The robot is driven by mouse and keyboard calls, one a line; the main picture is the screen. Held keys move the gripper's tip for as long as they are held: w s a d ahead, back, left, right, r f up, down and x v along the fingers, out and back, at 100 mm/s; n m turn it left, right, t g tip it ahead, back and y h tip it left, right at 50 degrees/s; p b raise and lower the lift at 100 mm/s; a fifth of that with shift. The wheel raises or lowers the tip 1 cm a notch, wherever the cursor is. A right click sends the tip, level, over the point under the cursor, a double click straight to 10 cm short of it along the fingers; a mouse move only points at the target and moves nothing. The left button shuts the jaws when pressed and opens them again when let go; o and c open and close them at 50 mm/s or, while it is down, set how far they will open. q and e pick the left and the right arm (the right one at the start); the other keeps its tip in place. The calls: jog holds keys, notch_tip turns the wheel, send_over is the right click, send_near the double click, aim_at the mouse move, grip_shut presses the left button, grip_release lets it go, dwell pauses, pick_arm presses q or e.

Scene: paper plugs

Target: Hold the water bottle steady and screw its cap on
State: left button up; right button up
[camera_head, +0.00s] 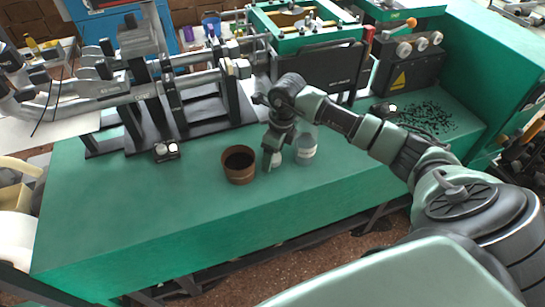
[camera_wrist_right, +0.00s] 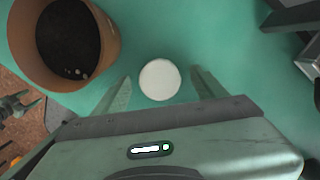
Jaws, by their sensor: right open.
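A translucent bottle with a pale label (camera_head: 306,150) stands upright on the green bench top, just right of my right gripper. Its top is partly blurred by the arm, and I cannot make out the opening. The white round cap (camera_wrist_right: 160,79) lies on the green surface between the two fingers in the right wrist view. It also shows as a small white patch beside the fingers in the head view (camera_head: 277,158). My right gripper (camera_wrist_right: 160,90) is open and points down, its fingers either side of the cap with gaps showing. My left gripper is not in view.
A brown pot of dark material (camera_head: 239,166) stands close left of my right gripper. Metal machinery (camera_head: 200,85) lines the back. The front of the green bench (camera_head: 150,215) is clear.

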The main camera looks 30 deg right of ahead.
jog(key=c, duration=1.4)
notch_tip(320, 180, up, 20)
jog(key=b, duration=0.1)
jog(key=shift+b, duration=0.3)
